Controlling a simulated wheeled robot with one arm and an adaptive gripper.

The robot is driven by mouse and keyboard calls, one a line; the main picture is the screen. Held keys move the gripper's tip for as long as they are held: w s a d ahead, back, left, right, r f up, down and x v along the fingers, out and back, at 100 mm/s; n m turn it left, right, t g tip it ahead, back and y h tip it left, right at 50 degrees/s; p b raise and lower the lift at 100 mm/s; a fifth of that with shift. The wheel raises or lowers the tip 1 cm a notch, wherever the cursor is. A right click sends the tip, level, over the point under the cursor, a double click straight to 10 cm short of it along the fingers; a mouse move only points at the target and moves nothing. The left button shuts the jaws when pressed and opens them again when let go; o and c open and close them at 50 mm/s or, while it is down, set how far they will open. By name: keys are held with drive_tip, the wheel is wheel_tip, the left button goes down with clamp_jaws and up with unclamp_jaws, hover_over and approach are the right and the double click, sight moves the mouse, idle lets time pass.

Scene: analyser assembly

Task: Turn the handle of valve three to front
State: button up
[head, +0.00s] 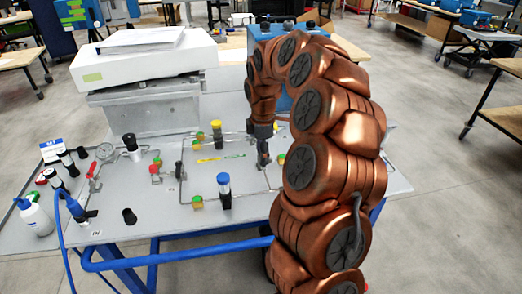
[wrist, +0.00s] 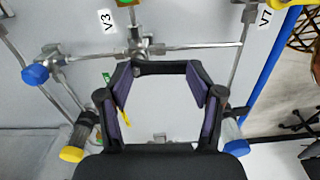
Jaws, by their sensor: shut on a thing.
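My gripper (head: 263,158) points down at the panel among the pipes. In the wrist view, my gripper (wrist: 160,72) has its two purple-padded fingers bent in around a dark bar (wrist: 160,68). The bar spans between the fingertips and seems to be the handle of valve three; its ends are hidden by the fingers. The V3 label (wrist: 107,20) is just above and left of it, beside a metal pipe fitting (wrist: 142,48). In the head view the handle is too small and covered to make out.
A blue-topped cylinder (head: 223,188) and a yellow-topped one (head: 217,133) stand up from the panel left of my gripper. A white box-shaped device (head: 145,62) is at the back left. A white bottle (head: 35,216) stands at the left. The V7 label (wrist: 265,15) lies to the right.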

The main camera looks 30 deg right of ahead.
drive_tip(key=shift+s+f+n, duration=0.35)
drive_tip(key=shift+f+n, duration=0.05)
drive_tip(key=shift+f, duration=0.05)
drive_tip(key=shift+c, duration=0.4)
drive_tip(key=o, duration=0.9)
drive_tip(key=shift+w, duration=0.1)
drive_tip(key=o, duration=0.5)
drive_tip(key=shift+w+d+r, duration=0.1)
drive_tip(key=shift+r, duration=0.15)
drive_tip(key=shift+w+r, duration=0.1)
wheel_tip(320, 180, up, 12)
drive_tip(key=shift+f, duration=0.1)
